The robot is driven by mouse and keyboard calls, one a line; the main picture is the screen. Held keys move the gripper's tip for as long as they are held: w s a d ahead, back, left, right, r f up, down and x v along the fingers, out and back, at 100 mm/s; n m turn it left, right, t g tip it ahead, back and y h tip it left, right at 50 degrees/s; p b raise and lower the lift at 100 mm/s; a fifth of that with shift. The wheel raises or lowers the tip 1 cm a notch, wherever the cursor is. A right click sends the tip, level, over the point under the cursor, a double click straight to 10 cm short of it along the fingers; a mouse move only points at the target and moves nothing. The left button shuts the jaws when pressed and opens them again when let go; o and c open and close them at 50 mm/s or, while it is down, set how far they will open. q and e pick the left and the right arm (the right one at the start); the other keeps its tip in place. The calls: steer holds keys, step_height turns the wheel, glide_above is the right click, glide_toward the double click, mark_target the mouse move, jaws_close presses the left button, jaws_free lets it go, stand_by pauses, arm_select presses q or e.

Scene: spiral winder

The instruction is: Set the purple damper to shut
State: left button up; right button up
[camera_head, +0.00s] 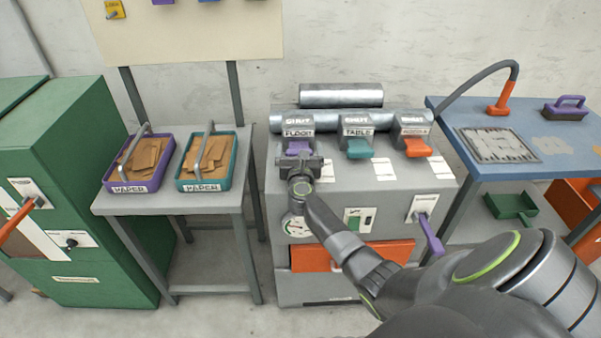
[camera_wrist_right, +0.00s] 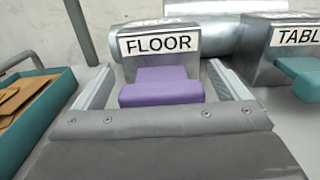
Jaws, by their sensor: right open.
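The purple damper (camera_head: 299,147) is a flat purple tab on the front of a metal duct box labelled FLOOR. In the right wrist view the purple damper (camera_wrist_right: 162,87) sticks out toward me below the FLOOR label. My right gripper (camera_head: 299,160) is just in front of it, and partly covers it in the head view. In the right wrist view the open fingers (camera_wrist_right: 162,92) stand on either side of the tab, with gaps visible. The damper's travel marks are not readable. My left gripper is not in view.
A teal damper (camera_head: 359,148) labelled TABLE and an orange damper (camera_head: 418,147) sit to the right on the same grey machine (camera_head: 279,180). Paper baskets (camera_head: 164,183) stand on a table at left. A purple lever (camera_head: 431,234) hangs on the machine's front, near my right arm.

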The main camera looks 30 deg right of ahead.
steer(key=v, duration=1.6)
steer(key=shift+w, duration=0.1)
steer(key=s+f+n+y, duration=0.1)
steer(key=f+n, duration=0.3)
steer(key=s+a+f+n+y, duration=0.1)
steer(key=f+n, duration=0.4)
steer(key=s+a+f+n+y, duration=0.1)
steer(key=f+n, duration=0.3)
steer(key=f, duration=0.1)
steer(key=shift+f+n+y, duration=0.25)
steer(key=shift+n+y, duration=0.05)
steer(key=shift+n, duration=0.1)
steer(key=s+a+f+n+g+y, duration=0.2)
steer(key=s+f+n+g+y, duration=0.5)
steer(key=s+f+n, duration=1.6)
steer(key=s+f+n+g+h, duration=0.1)
steer(key=s+f, duration=0.4)
steer(key=s, duration=0.5)
steer(key=s+d+f+n+g+h, duration=0.1)
steer(key=s+f+n+g, duration=0.3)
steer(key=s, duration=0.6)
steer(key=shift+f+g, duration=0.7)
steer(key=shift+g, duration=0.4)
